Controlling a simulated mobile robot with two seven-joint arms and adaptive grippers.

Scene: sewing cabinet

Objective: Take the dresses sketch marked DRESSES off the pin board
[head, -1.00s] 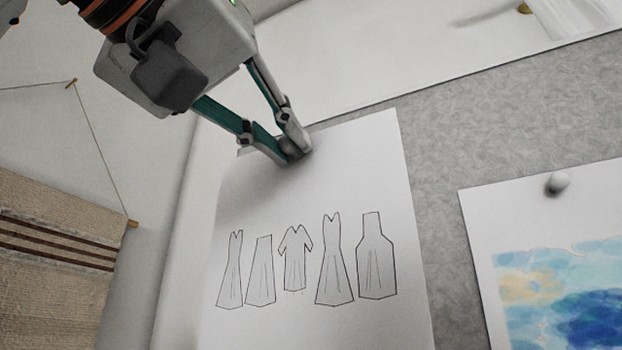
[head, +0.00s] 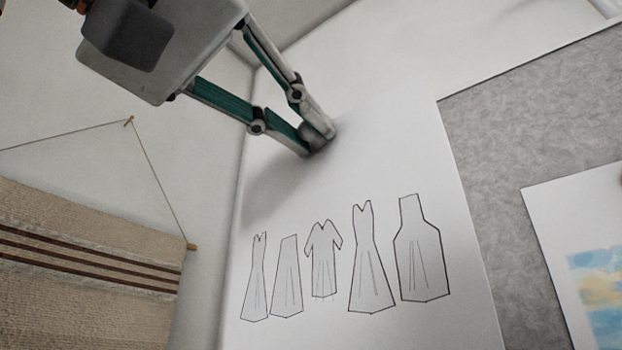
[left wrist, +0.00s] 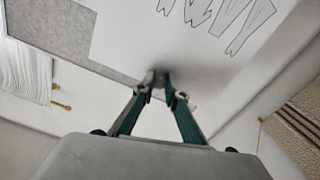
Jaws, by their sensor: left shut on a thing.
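The dresses sketch (head: 390,165) is a white sheet with a row of several outlined dresses; no lettering is readable. My left gripper (head: 318,140) is shut on its upper part, and the fingertips hide the grip spot. The sheet's top reaches past the board's upper edge and blends into the pale wall. The pin board (head: 540,110) is grey and shows to the right of the sheet. In the left wrist view, the closed fingertips (left wrist: 158,80) meet the sheet (left wrist: 205,45), with dress outlines above them. My right gripper is not in view.
A second sheet with a blue and yellow watercolour (head: 545,215) hangs on the board to the right. A striped woven hanging (head: 90,260) hangs from a cord on the left wall. The wall corner lies close to the sheet's left side.

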